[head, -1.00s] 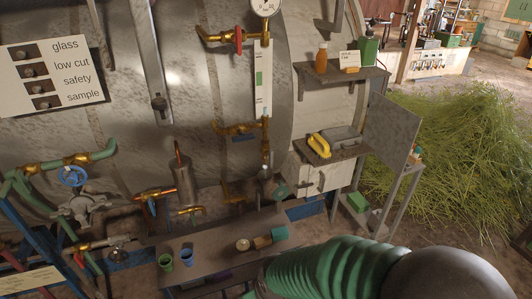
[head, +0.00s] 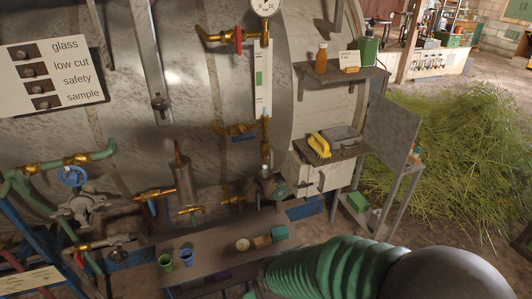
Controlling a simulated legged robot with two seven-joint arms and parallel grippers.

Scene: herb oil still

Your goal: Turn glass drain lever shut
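The sight glass (head: 263,85) stands upright on the front of the big metal still, under a round pressure gauge (head: 265,6). My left gripper is not in view.
A low bench (head: 215,250) with green and blue cups and small blocks stands below the piping. A label board (head: 50,75) hangs at left. A shelf (head: 340,73) with bottles and an open cabinet door (head: 392,130) are at right, beside a grass heap (head: 450,150).

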